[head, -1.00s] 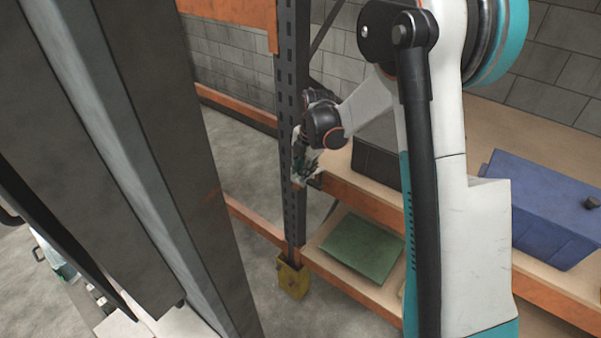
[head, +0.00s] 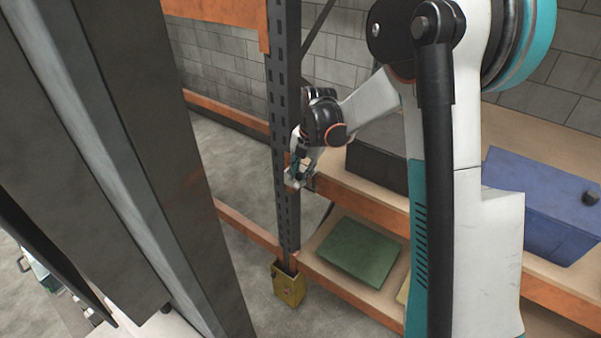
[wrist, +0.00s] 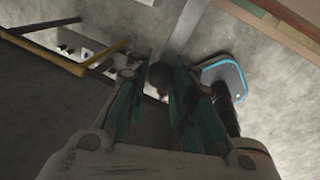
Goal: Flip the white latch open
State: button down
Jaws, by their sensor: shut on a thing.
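My gripper (head: 297,178) is beside the dark rack upright, just left of the orange shelf beam's end. In the wrist view its two teal-padded fingers (wrist: 158,82) are shut on a small dark round knob (wrist: 159,74) at their tips. The gap between the fingers is wider nearer the palm. A pale grey bar (wrist: 184,25) shows beyond the knob; I cannot tell whether it joins it. I cannot make out a white latch clearly in either view, and the gripper covers this spot in the head view.
The dark rack upright (head: 284,110) stands in a yellow foot guard (head: 288,284). The orange beam (head: 365,205) borders a shelf with a dark box (head: 378,155) and a blue bin (head: 555,205). A green box (head: 358,250) lies on the lower shelf.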

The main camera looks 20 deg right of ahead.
jog(key=c, duration=1.3)
grip_release()
jog(key=shift+c, duration=0.2)
notch_tip(320, 180, up, 12)
jog(key=s+d, duration=0.1)
jog(key=shift+s+d, duration=0.35)
jog(key=shift+f, duration=0.15)
